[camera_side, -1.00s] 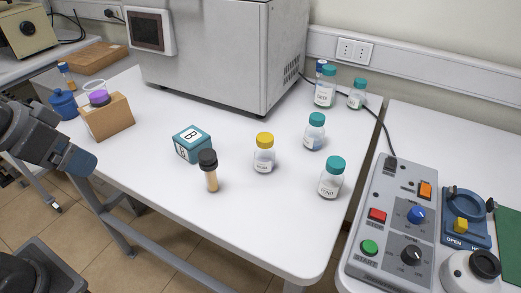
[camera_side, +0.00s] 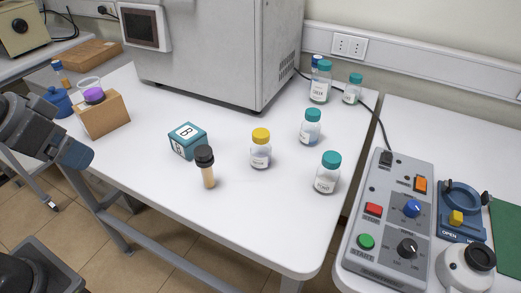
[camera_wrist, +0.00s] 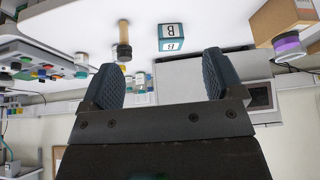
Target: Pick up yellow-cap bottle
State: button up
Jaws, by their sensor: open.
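The yellow-cap bottle (camera_side: 260,150) stands upright on the white table, near its middle, in the side view. It is clear glass with a white label. My gripper (camera_side: 77,154) is off the table's left edge, well apart from the bottle. In the wrist view, my gripper (camera_wrist: 165,78) has its two fingers spread wide with nothing held between them. That view is upside down, and I cannot clearly pick out the yellow cap among the small bottles there.
A black-capped vial (camera_side: 206,168) and a teal box (camera_side: 187,141) marked B stand left of the bottle. Teal-capped bottles (camera_side: 327,174) (camera_side: 311,127) stand to its right. A cardboard box (camera_side: 103,116) is nearest my gripper. A large grey machine (camera_side: 215,50) fills the back.

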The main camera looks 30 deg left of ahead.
jog(key=w+d+r+m+g, duration=0.1)
jog(key=w+d+r+m, duration=0.15)
jog(key=w, duration=0.25)
jog(key=w+d+r+m+g, duration=0.1)
jog(key=w+r, duration=0.2)
jog(key=w, duration=0.2)
jog(key=m+g, duration=0.4)
jog(key=m, duration=0.5)
send_over(258, 144)
jog(key=w, duration=0.2)
notch_tip(258, 144, down, 8)
jog(key=f, duration=0.9)
jog(key=a+f, duration=0.1)
jog(key=f, duration=0.3)
jog(key=shift+s+f, duration=0.2)
jog(key=shift+f, duration=0.15)
jog(key=shift+c, duration=0.2)
jog(key=c, duration=1.1)
